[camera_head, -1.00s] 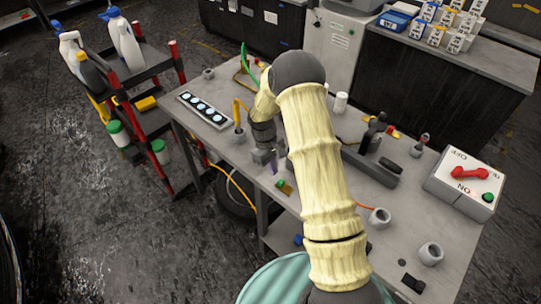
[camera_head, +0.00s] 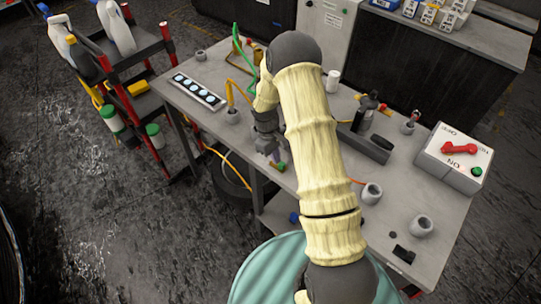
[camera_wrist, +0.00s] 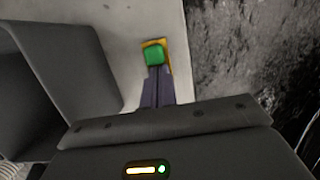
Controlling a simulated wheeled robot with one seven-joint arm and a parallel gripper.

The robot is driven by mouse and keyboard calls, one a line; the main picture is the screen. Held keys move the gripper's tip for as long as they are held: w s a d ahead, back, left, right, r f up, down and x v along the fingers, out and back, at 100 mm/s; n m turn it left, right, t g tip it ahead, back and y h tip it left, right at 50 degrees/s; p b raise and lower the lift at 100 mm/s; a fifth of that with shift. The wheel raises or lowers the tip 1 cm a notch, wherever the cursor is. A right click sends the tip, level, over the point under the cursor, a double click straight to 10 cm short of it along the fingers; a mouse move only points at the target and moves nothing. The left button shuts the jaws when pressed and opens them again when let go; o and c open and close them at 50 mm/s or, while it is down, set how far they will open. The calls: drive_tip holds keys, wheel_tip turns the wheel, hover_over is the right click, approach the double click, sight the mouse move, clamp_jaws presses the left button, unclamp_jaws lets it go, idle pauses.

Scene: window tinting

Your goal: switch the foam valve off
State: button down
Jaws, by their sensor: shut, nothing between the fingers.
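My gripper (camera_head: 275,159) is shut and empty, low at the table's front edge. In the wrist view its dark fingers (camera_wrist: 157,88) are together, and their tips are at or just short of a small green block on a yellow-orange base (camera_wrist: 154,56). This green piece also shows in the head view (camera_head: 279,167); I cannot tell if it is touched. A white-topped box (camera_head: 436,157) with a red lever (camera_head: 460,148), OFF and ON lettering and a green button (camera_head: 477,171) stands at the table's right. No label tells me which is the foam valve.
The grey table (camera_head: 330,222) holds a dark block (camera_head: 365,145), grey cups (camera_head: 372,192) and a strip of round discs (camera_head: 198,91). A red-and-black cart (camera_head: 135,85) with bottles stands at left. A teal ribbed drum (camera_head: 265,268) is in front. My arm hides the table's middle.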

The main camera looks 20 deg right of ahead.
drive_tip(key=shift+d+f, duration=0.15)
drive_tip(key=shift+d, duration=0.15)
drive_tip(key=shift+r, duration=0.3)
drive_tip(key=p+v, duration=0.6)
drive_tip(key=v, duration=0.3)
drive_tip(key=shift+w+a+r, duration=0.2)
drive_tip(key=shift+w+a, duration=0.05)
drive_tip(key=shift+w, duration=0.05)
drive_tip(key=s+a+r+m+t+y+b, duration=0.1)
drive_tip(key=s+r+m+t+b, duration=0.3)
drive_tip(key=s+r, duration=1.1)
drive_tip(key=s+m, duration=0.2)
drive_tip(key=s, duration=0.2)
drive_tip(key=shift+s+a+r+m+t+b, duration=0.2)
drive_tip(key=shift+a+r+m+t+b, duration=0.1)
drive_tip(key=shift+t+b, duration=0.1)
